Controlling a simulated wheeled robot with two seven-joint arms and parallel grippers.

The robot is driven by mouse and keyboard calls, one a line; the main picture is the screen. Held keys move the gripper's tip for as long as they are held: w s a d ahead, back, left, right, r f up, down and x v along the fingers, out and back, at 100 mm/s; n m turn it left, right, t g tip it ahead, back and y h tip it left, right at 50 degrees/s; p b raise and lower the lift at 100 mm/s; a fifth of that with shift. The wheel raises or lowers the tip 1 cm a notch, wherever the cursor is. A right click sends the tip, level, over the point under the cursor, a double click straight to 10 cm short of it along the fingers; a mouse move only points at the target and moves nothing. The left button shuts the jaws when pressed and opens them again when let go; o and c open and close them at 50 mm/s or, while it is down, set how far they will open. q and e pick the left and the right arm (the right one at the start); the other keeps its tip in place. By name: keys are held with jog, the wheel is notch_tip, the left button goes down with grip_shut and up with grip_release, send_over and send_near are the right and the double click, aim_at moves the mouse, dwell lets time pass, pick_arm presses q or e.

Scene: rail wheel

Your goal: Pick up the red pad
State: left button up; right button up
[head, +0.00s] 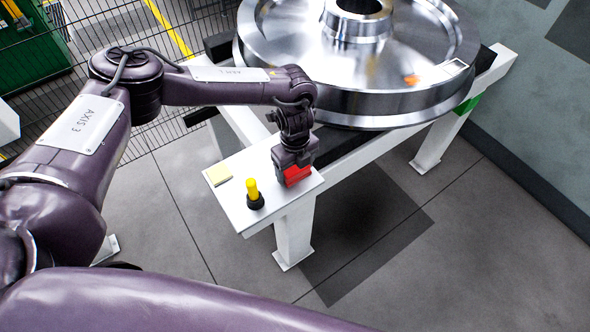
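The red pad (297,176) shows on the small white shelf (239,215) near its right end. My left gripper (297,168) points down right over the pad, and its dark body covers the pad's upper part. The fingers are small and dark here, so I cannot tell whether they are closed on the pad or only around it. I also cannot tell whether the pad rests on the shelf or is slightly raised. My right gripper is not in view.
A yellow-and-black knob (254,194) stands on the shelf left of the pad. A large steel rail wheel (360,75) on a white stand (436,142) rises just behind the gripper. Open floor lies to the right.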

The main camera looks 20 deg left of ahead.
pick_arm(q)
jog(key=c, duration=0.5)
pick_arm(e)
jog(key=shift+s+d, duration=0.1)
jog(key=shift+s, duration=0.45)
pick_arm(q)
jog(key=shift+r, duration=0.1)
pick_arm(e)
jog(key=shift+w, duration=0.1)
pick_arm(q)
jog(key=shift+r, duration=0.35)
notch_tip(320, 180, up, 10)
jog(key=b, duration=0.3)
notch_tip(320, 180, up, 9)
send_over(295, 167)
jog(key=shift+r, duration=0.1)
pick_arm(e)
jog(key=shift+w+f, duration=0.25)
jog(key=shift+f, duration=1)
